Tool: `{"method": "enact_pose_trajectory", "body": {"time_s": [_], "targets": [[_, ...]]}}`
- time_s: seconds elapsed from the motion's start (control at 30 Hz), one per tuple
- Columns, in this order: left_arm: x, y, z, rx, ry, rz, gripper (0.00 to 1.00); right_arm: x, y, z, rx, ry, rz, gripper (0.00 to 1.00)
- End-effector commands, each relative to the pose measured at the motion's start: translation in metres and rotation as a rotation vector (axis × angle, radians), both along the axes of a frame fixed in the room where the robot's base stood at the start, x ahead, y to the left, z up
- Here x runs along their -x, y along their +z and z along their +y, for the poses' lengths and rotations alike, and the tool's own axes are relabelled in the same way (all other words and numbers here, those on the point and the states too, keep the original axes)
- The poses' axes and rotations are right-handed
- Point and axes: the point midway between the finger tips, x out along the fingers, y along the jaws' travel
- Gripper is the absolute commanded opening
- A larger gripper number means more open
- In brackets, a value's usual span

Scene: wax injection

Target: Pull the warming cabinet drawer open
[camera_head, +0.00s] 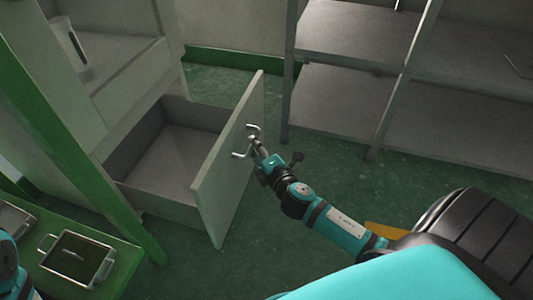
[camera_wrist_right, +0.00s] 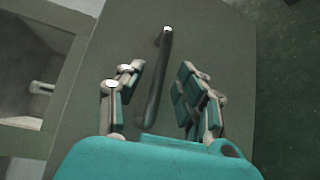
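The grey warming cabinet drawer (camera_head: 165,175) stands well pulled out in the head view, its inside empty. Its front panel (camera_head: 230,165) faces right, towards my right arm. My right gripper (camera_head: 254,145) is at the outer face of this panel, by the handle. In the right wrist view the dark bar handle (camera_wrist_right: 158,80) lies between the two spread fingers of my right gripper (camera_wrist_right: 162,88). Gaps show on both sides of the bar, so the fingers are not closed on it. My left gripper is not in view.
A green table (camera_head: 125,262) with metal trays (camera_head: 103,272) stands at the lower left, close to the drawer. Grey shelving (camera_head: 335,85) stands at the back right. Green floor (camera_head: 215,80) is clear between the drawer and the shelving.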

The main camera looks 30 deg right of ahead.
Motion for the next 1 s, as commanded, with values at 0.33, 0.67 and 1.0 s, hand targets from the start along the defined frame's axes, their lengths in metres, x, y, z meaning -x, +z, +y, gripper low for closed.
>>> {"method": "enact_pose_trajectory", "body": {"time_s": [0.33,0.67,1.0], "targets": [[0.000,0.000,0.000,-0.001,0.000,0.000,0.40,0.073,0.009,0.006,-0.002,-0.001,0.003,0.36],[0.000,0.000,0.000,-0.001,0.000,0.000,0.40,0.094,0.014,0.008,0.001,0.000,-0.001,0.36],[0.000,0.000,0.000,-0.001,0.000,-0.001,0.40,0.094,0.014,0.008,0.000,0.000,-0.001,0.36]]}}
